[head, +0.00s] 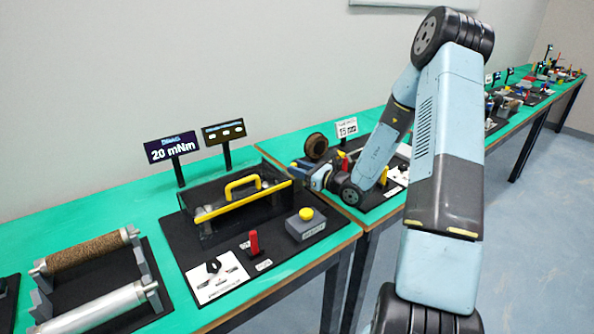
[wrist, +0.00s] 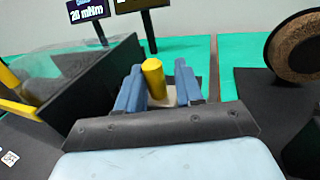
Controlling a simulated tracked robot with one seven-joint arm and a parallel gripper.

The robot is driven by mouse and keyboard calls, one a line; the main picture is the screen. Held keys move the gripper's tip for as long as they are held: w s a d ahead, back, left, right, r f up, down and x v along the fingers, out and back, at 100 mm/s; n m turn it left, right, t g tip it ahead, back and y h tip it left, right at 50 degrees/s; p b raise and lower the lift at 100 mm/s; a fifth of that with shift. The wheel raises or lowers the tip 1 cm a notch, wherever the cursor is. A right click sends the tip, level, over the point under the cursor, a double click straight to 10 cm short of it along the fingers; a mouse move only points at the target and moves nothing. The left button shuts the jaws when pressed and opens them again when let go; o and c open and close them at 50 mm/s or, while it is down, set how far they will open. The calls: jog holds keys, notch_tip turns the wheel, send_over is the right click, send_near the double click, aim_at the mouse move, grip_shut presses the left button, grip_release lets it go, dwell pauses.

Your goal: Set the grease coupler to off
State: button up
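I cannot tell from the labels which part is the grease coupler. In the wrist view, a short yellow cylinder (wrist: 153,78) stands, slightly tilted, between the two blue fingers of my gripper (wrist: 158,75). The fingers are parted, with a small gap visible right of the cylinder; its lower end is partly hidden. In the head view my gripper (head: 303,170) is just beyond the right end of the dark guarded unit (head: 215,232), which has a yellow handle (head: 242,184) and a yellow edge bar. The cylinder is not clear there.
A red lever (head: 254,243), a grey box with a yellow button (head: 305,222) and a white card (head: 216,277) lie in front of the unit. A "20 mNm" display (head: 171,147) stands behind. A brown-rimmed wheel (wrist: 297,47) stands to the right. Two rollers (head: 90,249) lie at left.

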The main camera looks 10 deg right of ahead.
jog(key=shift+s+a, duration=0.1)
dwell(0.4)
jog(key=v, duration=1.3)
jog(key=shift+s+d, duration=0.25)
jog(key=shift+d, duration=0.05)
jog(key=s+a+r+n+g+h, duration=0.1)
jog(key=s+a+r+n+g, duration=1.2)
jog(key=n, duration=0.4)
jog(key=s+d+r+n+t+h, duration=0.2)
jog(key=s+d+r+n+h, duration=0.1)
jog(key=s+r+n+h, duration=0.2)
jog(key=s+d+r+n+t+h, duration=0.2)
jog(key=s+r+n+h, duration=0.3)
jog(key=s, duration=0.4)
notch_tip(320, 180, up, 2)
jog(key=shift+d+r+n+t+h, duration=0.1)
jog(key=shift+d+n+t+h, duration=0.2)
jog(key=shift+d+n+t, duration=0.15)
jog(key=shift+a, duration=0.1)
jog(key=shift+c, duration=0.4)
